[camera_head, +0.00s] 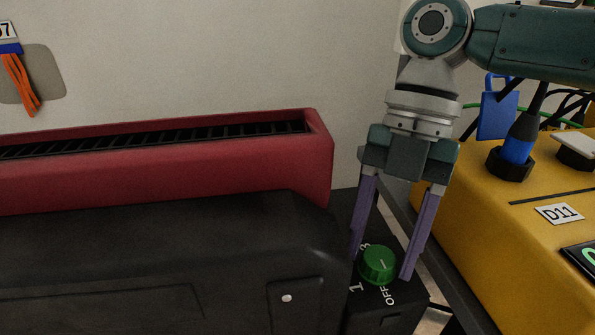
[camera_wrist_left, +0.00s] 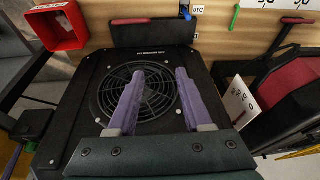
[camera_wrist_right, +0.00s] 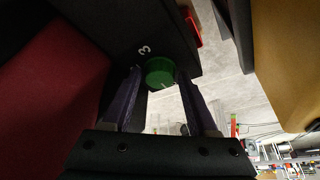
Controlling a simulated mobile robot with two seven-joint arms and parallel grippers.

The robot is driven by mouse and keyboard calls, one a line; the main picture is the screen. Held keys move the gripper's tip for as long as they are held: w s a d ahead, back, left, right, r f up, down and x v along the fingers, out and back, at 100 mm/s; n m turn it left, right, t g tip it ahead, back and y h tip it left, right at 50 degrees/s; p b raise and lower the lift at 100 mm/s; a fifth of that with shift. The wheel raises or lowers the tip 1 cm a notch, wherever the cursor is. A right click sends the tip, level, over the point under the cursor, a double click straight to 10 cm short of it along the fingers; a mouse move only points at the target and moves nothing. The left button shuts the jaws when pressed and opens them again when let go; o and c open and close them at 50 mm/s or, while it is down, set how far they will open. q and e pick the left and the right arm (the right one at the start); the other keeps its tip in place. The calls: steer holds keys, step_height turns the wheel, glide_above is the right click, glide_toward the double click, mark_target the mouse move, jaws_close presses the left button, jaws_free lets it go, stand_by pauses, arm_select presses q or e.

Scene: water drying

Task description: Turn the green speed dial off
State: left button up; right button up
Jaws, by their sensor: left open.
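The green dial (camera_head: 378,265) is a round knob on a black control box (camera_head: 392,313). White marks "1" and "OFF" show on its near side, with another digit behind. A short pale line shows on its top; its exact setting is hard to read. My right gripper (camera_head: 382,266) points down with its purple fingers apart, one on each side of the dial, close to it. The dial also shows between the fingers in the right wrist view (camera_wrist_right: 160,72), by a "3". My left gripper (camera_wrist_left: 155,98) is open and empty in the left wrist view, before a round fan grille (camera_wrist_left: 137,91).
A black machine (camera_head: 150,270) with a red slotted part (camera_head: 200,165) stands left of the dial. A yellow box (camera_head: 480,220) with a blue plug (camera_head: 520,138) and a D11 label is close on the right. A narrow gap lies between it and the control box.

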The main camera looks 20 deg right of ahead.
steer(key=v, duration=1)
steer(key=shift+p, duration=0.4)
